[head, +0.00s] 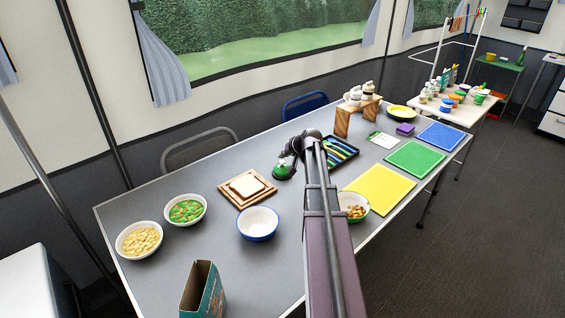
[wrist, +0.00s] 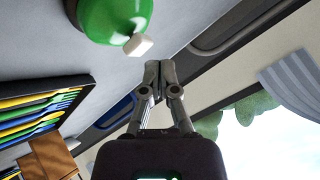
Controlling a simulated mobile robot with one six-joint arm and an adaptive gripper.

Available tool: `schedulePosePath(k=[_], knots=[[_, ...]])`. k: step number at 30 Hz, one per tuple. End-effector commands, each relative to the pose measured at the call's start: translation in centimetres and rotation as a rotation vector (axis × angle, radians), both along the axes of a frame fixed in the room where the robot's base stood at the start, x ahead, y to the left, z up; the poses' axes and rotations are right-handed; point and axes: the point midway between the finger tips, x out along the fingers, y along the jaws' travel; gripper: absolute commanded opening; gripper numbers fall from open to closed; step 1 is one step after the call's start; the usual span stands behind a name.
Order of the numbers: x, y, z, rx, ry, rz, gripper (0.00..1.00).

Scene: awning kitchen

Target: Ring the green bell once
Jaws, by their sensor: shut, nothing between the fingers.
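The green bell (head: 283,172) stands on the grey table, just below my gripper (head: 286,157) in the head view. The wrist view shows the bell as a green dome (wrist: 113,16) with a white knob (wrist: 138,45), cut off by the top edge. My gripper also shows in the wrist view (wrist: 158,66), its two fingers together and empty. The fingertips appear close beside the white knob with a small gap in the picture. Whether they touch the bell cannot be told from the head view.
A dark tray of coloured cutlery (head: 340,152) lies right of the bell. A wooden board with bread (head: 247,188) is at its left, and a white bowl (head: 258,224) is nearer. Yellow (head: 378,188) and green (head: 414,159) mats lie further right.

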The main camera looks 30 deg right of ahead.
Motion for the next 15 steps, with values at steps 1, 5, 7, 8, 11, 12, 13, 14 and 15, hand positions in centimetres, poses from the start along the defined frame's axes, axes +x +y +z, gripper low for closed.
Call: schedulePosePath(k=[1, 5, 7, 8, 11, 12, 13, 14, 15], knots=[[-0.01, -0.01, -0.20, 0.000, 0.000, 0.000, 0.00], [-0.02, -0.01, -0.59, 0.000, 0.000, 0.000, 0.00], [-0.03, -0.02, -0.74, 0.000, 0.000, 0.000, 0.00], [-0.03, -0.02, -0.78, 0.000, 0.000, 0.000, 0.00], [-0.04, -0.02, -0.82, 0.000, 0.000, 0.000, 0.00], [-0.04, -0.02, -0.80, 0.000, 0.000, 0.000, 0.00], [-0.04, -0.02, -0.79, 0.000, 0.000, 0.000, 0.00], [-0.03, -0.02, -0.78, 0.000, 0.000, 0.000, 0.00], [-0.03, -0.02, -0.77, 0.000, 0.000, 0.000, 0.00]])
